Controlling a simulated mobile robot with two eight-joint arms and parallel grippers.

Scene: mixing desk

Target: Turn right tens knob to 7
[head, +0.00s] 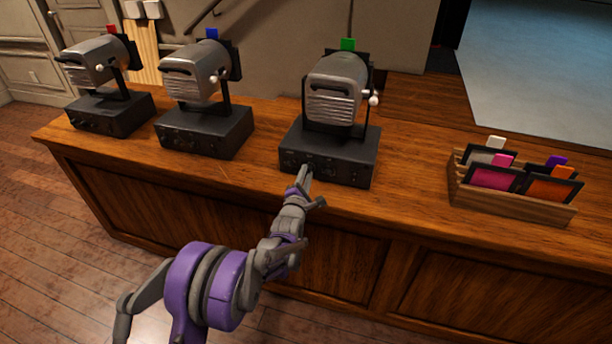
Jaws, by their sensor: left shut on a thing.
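The right lamp (335,88) has a green tab on top and stands on a black control box (345,145). The box's front face carries small dark knobs, too small to read any number or setting. My left gripper (305,177) reaches up from below to the left-middle part of that front face. It is shut on a knob there, and its fingers hide the knob. I cannot tell from the picture which digit that knob sets. My right gripper is not in view.
Two similar lamps, with a blue tab (211,34) and a red tab (111,29), stand on black boxes to the left. A wooden rack (510,205) of coloured framed cards stands at right. The wooden desk (410,165) is clear between box and rack.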

